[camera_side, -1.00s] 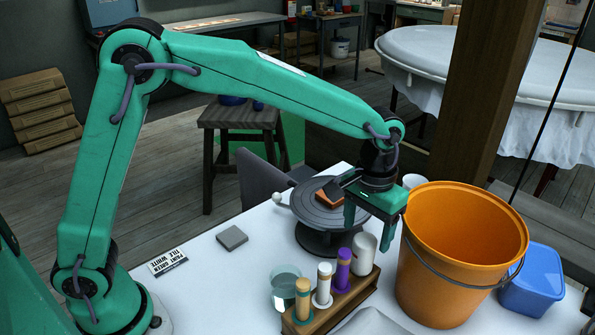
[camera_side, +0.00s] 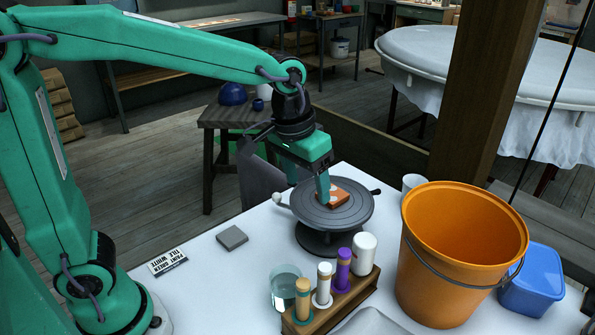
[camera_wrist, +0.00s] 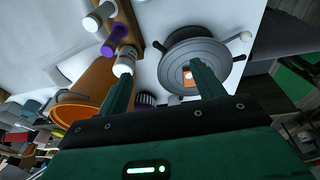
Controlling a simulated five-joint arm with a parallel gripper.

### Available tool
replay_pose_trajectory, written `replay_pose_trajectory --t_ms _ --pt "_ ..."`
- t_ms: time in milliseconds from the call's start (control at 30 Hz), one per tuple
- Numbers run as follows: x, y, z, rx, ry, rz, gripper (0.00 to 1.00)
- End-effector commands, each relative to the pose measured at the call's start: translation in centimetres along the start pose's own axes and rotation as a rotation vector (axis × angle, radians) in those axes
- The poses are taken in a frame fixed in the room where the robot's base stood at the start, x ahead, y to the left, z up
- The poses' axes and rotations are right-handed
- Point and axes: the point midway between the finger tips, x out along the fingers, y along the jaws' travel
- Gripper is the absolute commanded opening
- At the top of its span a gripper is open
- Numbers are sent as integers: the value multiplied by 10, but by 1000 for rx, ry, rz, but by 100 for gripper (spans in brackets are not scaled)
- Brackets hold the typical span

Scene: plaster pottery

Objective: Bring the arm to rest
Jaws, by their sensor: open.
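My gripper (camera_side: 322,190) points down over the round grey turntable (camera_side: 352,214) in the side view, with its jaws open and nothing seen between them. In the wrist view both fingers of the gripper (camera_wrist: 163,85) are spread apart. An orange tile (camera_side: 340,199) with a pale patch lies on the turntable, partly hidden behind my fingers in the side view. It also shows between the fingers in the wrist view (camera_wrist: 188,74). I cannot tell how high the fingertips are above the turntable.
A wooden rack (camera_side: 318,322) of several capped handles stands in front of the turntable, by a glass jar (camera_side: 286,288). An orange bucket (camera_side: 425,270) and a blue tub (camera_side: 530,290) are at the right. A grey square (camera_side: 232,237) and a printed card (camera_side: 168,262) lie at the left.

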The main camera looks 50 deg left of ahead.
Motion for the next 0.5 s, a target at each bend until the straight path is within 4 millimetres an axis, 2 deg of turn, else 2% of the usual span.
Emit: replay_pose_trajectory --t_ms 200,500 --pt "-24 -32 29 -2 75 3 67" --pt "-41 -68 74 1 174 -8 67"
